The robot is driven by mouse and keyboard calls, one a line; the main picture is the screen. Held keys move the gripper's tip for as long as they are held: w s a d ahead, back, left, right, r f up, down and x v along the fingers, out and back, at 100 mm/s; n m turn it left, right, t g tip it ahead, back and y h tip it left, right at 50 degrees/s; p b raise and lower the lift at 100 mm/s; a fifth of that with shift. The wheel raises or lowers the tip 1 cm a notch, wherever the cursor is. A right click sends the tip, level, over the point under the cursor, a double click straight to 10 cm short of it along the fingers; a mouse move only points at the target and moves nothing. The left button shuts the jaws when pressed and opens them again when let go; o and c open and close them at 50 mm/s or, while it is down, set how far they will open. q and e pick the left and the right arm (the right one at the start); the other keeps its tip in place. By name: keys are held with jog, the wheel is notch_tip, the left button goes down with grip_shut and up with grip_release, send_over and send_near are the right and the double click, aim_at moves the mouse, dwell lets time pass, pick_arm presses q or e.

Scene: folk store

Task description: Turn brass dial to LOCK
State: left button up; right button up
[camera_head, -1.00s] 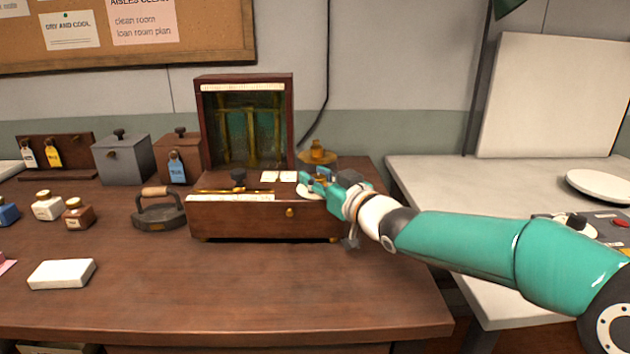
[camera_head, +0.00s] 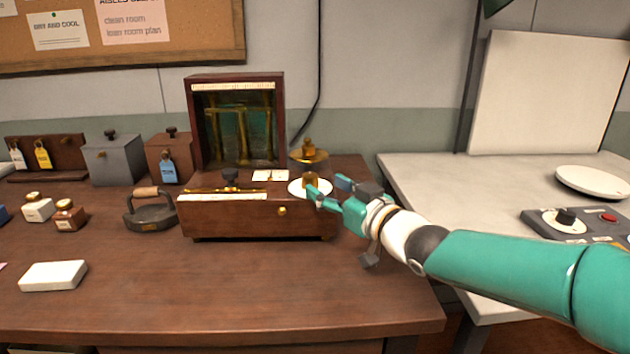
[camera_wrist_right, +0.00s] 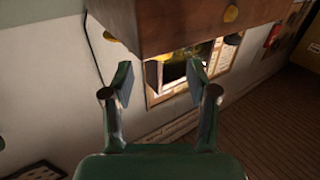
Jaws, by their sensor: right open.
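The brass dial (camera_head: 311,180) is an upright brass knob on a white round plate (camera_head: 298,190), at the right end of the top of a low wooden case (camera_head: 240,221). Any lettering on the plate is too small to read. My teal right gripper (camera_head: 329,190) is open and empty, just right of the knob. One finger overlaps the plate's edge in the head view; I cannot tell whether it touches. The right wrist view shows both fingers (camera_wrist_right: 160,75) apart, with a wooden body (camera_wrist_right: 180,18) beyond. My left gripper is out of view.
A brass piece (camera_head: 308,155) stands behind the dial. The case's raised back panel (camera_head: 190,120) rises at its left rear. A flat iron (camera_head: 151,212) stands left of the case. A control box (camera_head: 580,228) lies on the right table.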

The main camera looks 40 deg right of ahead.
jog(key=s, duration=0.5)
jog(key=shift+s, duration=0.2)
jog(key=shift+f, duration=0.1)
